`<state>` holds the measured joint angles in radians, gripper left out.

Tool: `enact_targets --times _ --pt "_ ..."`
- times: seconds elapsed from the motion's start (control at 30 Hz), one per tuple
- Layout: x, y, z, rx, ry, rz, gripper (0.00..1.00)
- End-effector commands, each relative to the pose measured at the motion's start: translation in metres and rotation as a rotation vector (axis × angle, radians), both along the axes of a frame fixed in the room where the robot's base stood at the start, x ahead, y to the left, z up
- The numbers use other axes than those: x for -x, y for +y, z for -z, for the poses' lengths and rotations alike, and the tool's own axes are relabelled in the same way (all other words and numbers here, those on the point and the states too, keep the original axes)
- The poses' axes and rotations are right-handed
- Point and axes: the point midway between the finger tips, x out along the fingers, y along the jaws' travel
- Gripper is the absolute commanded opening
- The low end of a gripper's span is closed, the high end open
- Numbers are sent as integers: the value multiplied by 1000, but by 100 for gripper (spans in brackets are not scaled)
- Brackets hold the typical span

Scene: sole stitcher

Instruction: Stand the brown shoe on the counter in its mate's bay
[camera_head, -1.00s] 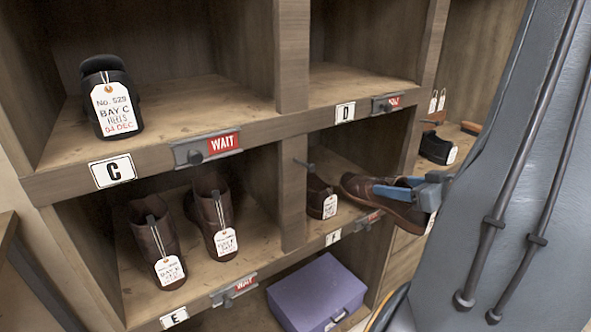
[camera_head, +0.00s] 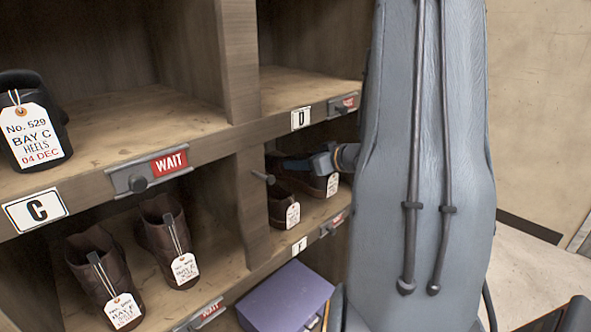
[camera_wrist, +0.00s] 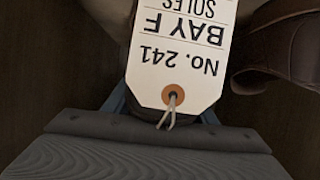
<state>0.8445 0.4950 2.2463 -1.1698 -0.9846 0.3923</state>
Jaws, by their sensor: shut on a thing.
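The brown shoe (camera_head: 313,184) is inside the lower right bay (camera_head: 316,214), with a white tag hanging at its heel. My gripper (camera_head: 297,163) is shut on its heel end, reaching in from the right. Its mate (camera_head: 282,207), also dark brown and tagged, stands just left of it on the bay floor. In the wrist view the held shoe's tag (camera_wrist: 182,50) reads "No. 241 BAY F SOLES" upside down and hides most of that shoe. The mate (camera_wrist: 287,48) is at the right there. I cannot tell whether the held shoe touches the floor.
A shelf edge runs close above my gripper. A purple box (camera_head: 285,298) sits below. Bay D (camera_head: 300,88) above looks empty.

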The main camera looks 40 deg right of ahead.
Motion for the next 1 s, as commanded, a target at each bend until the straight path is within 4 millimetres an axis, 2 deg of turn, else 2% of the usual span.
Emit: enact_targets --times 0.03,0.2,0.33,0.57,0.87,0.9,1.0 --pt "-9 2 0 1 -2 -4 15" --pt "-23 3 -1 0 -1 -1 15" --pt "-24 3 7 -1 0 0 15" --pt "-23 3 34 0 0 0 15" --pt "-23 3 36 1 -1 1 15" --pt "-23 3 36 0 1 0 58" --pt "-23 3 36 0 1 0 72"
